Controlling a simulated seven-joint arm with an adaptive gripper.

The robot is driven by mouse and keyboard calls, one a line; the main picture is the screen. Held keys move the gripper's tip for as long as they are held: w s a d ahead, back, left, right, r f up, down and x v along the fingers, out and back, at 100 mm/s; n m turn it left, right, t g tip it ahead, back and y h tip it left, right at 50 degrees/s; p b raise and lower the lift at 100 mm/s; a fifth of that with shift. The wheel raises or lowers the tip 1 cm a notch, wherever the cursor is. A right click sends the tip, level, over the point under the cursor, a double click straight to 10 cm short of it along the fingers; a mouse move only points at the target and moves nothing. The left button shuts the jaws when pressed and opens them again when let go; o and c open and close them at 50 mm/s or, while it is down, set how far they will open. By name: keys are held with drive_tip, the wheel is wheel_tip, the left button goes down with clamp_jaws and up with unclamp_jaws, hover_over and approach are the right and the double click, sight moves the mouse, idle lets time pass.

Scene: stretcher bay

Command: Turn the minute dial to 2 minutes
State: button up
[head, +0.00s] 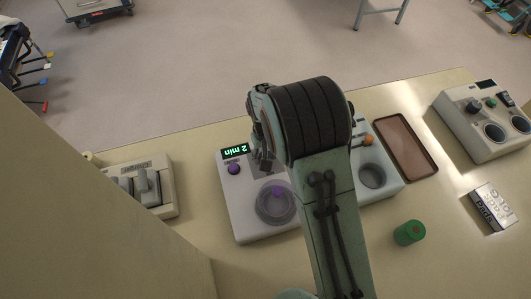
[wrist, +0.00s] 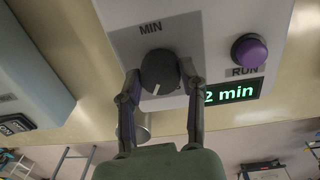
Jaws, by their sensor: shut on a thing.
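The minute dial (wrist: 159,68) is a dark round knob with a white pointer line, under the label MIN on a pale device (wrist: 210,22). My gripper (wrist: 160,80) has a finger on each side of the dial and is shut on it. The green display (wrist: 232,92) reads "2 min"; it also shows in the head view (head: 235,150). A purple RUN button (wrist: 250,50) is beside the dial. In the head view my arm hides the dial and most of my gripper.
The device's round well (head: 276,203) is in front of the button. A brown tray (head: 406,146), a green cylinder (head: 409,232), a small labelled box (head: 493,206) and another device (head: 485,120) are to the right.

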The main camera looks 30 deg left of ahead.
drive_tip(key=shift+f+n, duration=0.1)
drive_tip(key=shift+n, duration=0.7)
drive_tip(key=o, duration=1.2)
drive_tip(key=shift+c, duration=0.2)
wheel_tip(320, 180, up, 12)
drive_tip(key=shift+s+a, duration=0.15)
drive_tip(key=shift+s, duration=0.1)
drive_tip(key=shift+w, duration=0.1)
